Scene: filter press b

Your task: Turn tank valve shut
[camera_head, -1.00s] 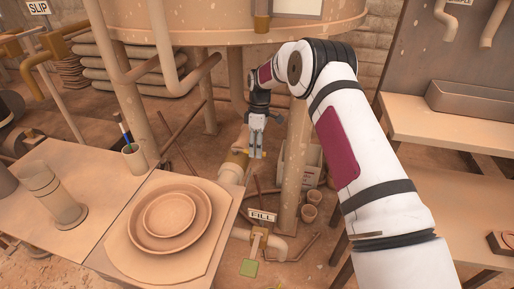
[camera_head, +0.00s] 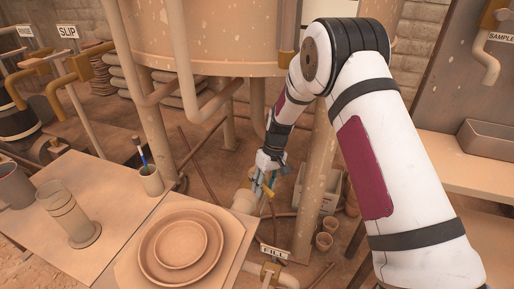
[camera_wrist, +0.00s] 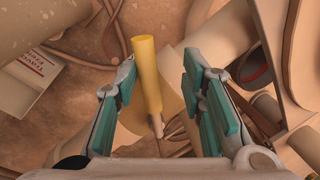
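The tank valve's yellow lever handle (camera_wrist: 147,72) stands out in the wrist view, with a yellowish body behind its lower end. My gripper (camera_wrist: 159,64) is open, with one teal-padded finger on each side of the lever. The lever lies nearer the left finger; I cannot tell whether they touch. In the head view my gripper (camera_head: 265,187) is low under the tank (camera_head: 200,45), at the pale outlet pipe (camera_head: 243,201). The valve is mostly hidden by my gripper there.
A table (camera_head: 118,215) with stacked plates (camera_head: 182,245) and a cup (camera_head: 151,181) stands at the left. A FILL sign (camera_head: 273,252) and pipe are below my gripper. A tank leg (camera_head: 316,185), a crate (camera_head: 327,190) and small pots (camera_head: 324,242) are to its right.

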